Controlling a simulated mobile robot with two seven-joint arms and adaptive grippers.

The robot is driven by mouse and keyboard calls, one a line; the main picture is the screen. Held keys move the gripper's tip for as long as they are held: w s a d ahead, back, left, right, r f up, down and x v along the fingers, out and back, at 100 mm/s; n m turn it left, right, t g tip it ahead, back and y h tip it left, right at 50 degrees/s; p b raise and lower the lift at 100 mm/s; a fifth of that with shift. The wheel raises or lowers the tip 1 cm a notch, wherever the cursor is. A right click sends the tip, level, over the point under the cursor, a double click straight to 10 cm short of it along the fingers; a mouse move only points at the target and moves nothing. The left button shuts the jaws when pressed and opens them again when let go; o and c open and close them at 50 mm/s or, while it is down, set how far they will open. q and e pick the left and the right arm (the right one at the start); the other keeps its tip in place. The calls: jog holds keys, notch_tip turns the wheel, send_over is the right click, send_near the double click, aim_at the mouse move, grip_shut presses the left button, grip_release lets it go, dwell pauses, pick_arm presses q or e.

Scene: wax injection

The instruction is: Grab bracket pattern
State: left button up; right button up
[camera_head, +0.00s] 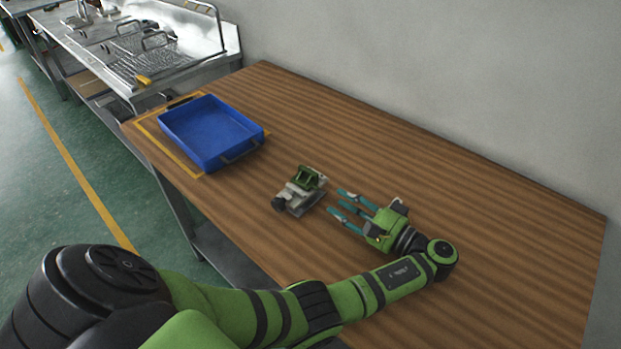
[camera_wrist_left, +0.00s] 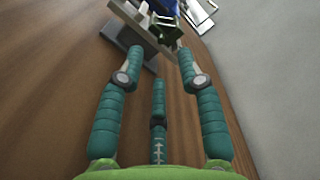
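A small green piece (camera_head: 311,177), which looks like the bracket pattern, sits on a grey metal fixture (camera_head: 299,202) on the wooden table. In the wrist view the green piece (camera_wrist_left: 164,27) is at the top centre, on the grey fixture (camera_wrist_left: 138,22). My left gripper (camera_head: 346,207) has teal fingers. It is to the right of the fixture, low over the table, with its fingers pointing at it. In the wrist view the fingers (camera_wrist_left: 158,70) are spread, with nothing between them. The fingertips look apart from the green piece. My right gripper is not in view.
An empty blue tray (camera_head: 211,130) stands at the table's left end, inside a yellow outline. A metal sink bench (camera_head: 190,50) with racks is beyond that end. A grey wall (camera_head: 430,80) runs along the back. The table (camera_head: 500,235) right of the gripper is clear.

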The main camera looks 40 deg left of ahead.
aim_at(318, 189)
pick_arm(q)
jog(key=a+p, duration=0.1)
jog(key=a, duration=0.4)
jog(key=shift+w+r, duration=0.1)
jog(key=shift+r, duration=0.05)
jog(key=shift+a+p, duration=0.35)
jog(key=shift+a, duration=0.1)
jog(key=c, duration=0.7)
grip_shut()
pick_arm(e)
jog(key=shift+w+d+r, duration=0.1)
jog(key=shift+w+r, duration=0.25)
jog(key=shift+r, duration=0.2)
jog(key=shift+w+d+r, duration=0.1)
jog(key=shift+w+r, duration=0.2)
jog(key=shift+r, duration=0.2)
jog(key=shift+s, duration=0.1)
